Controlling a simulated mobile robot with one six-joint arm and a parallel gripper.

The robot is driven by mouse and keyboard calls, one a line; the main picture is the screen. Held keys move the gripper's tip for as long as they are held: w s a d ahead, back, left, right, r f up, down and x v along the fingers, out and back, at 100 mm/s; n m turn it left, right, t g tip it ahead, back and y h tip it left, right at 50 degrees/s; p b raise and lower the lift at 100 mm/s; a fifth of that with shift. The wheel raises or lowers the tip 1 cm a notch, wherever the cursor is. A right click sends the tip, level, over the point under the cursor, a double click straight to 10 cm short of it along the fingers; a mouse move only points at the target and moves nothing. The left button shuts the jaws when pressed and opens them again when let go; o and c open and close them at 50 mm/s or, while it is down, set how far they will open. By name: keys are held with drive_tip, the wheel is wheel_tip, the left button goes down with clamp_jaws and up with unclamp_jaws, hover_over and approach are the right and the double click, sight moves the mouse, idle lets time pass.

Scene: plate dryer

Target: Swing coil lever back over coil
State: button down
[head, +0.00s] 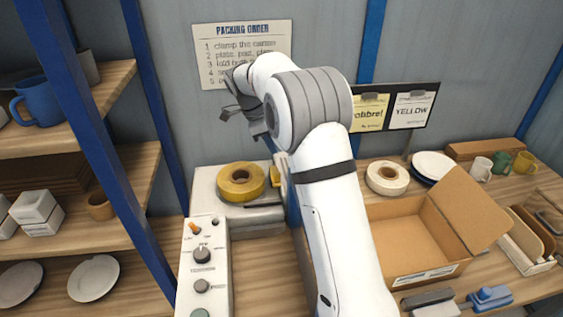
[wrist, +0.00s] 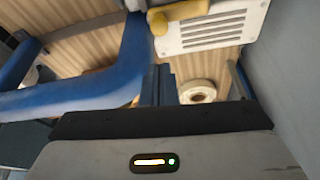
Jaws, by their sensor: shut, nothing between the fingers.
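The yellow coil (head: 241,182) lies flat on a pale machine (head: 203,190) left of centre in the head view. A small yellow piece (head: 275,178), which looks like the coil lever's handle, shows just right of the coil, partly hidden by my arm. In the wrist view a yellow handle (wrist: 180,12) sits at the edge of a white vented housing (wrist: 212,32); the coil is not visible there. My gripper (head: 229,100) is shut and empty, raised above and behind the coil, in front of the wall sign. It touches neither coil nor lever.
A control box (head: 203,265) with knobs stands front left of the machine. A blue post (head: 95,140) and shelves are at the left. An open carton (head: 405,240) and a white roll (head: 387,178) are on the bench to the right of my arm.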

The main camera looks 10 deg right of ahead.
sight(275, 172)
drive_tip(key=shift+w+d+f, duration=0.1)
drive_tip(key=shift+f, duration=0.05)
drive_tip(key=p+x, duration=0.3)
drive_tip(key=x, duration=0.6)
drive_tip(key=shift+f, duration=0.4)
drive_tip(key=shift+d, duration=0.15)
